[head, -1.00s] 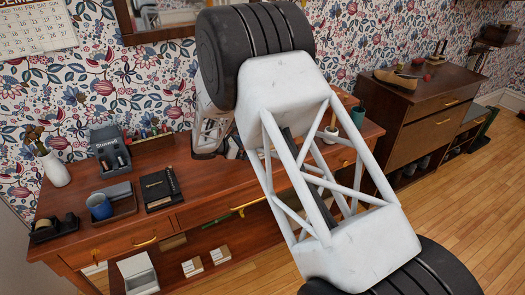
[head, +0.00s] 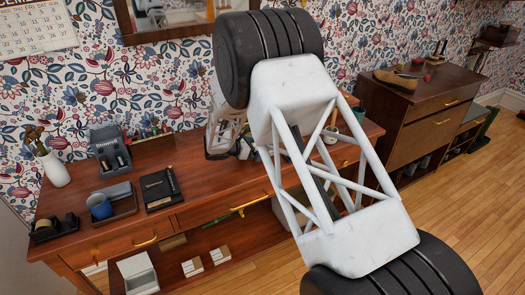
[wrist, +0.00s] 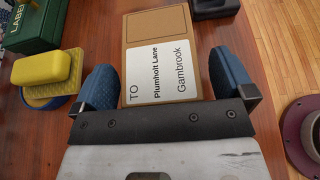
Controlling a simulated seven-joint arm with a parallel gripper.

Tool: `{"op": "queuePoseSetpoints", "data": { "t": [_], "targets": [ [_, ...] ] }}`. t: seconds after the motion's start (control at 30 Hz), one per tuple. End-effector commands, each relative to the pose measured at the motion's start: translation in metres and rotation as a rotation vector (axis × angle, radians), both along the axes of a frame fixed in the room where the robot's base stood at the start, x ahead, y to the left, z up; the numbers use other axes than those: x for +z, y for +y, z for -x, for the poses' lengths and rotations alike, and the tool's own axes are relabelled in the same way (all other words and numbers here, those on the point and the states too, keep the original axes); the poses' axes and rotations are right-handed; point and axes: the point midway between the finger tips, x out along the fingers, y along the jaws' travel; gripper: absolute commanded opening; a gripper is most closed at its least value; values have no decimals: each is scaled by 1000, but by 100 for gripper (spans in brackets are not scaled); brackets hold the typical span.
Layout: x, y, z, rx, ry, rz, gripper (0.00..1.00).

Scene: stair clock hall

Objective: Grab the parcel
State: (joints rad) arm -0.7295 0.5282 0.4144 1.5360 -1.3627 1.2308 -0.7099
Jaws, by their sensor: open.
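My gripper is open, with one blue finger on each side of the parcel's near part. A gap shows between each finger and the box. The parcel's near end is hidden behind the gripper's dark crossbar. In the head view my arm covers this part of the desk, and I cannot make out the parcel there.
In the wrist view a yellow sponge (wrist: 48,70) on a blue round dish and a green box (wrist: 48,22) stand left. A dark object (wrist: 215,8) lies beyond the parcel. A maroon round item (wrist: 303,135) is at right.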

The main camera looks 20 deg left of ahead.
Motion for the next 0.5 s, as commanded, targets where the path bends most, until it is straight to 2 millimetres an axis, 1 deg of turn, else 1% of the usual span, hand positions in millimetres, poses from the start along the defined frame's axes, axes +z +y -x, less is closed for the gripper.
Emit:
{"op": "queuePoseSetpoints", "data": {
  "t": [0.23,0.27,0.5],
  "targets": [
    [0,0,0,0,0,0,100],
    [0,0,0,0,0,0,97],
    [0,0,0,0,0,0,60]
  ]
}}
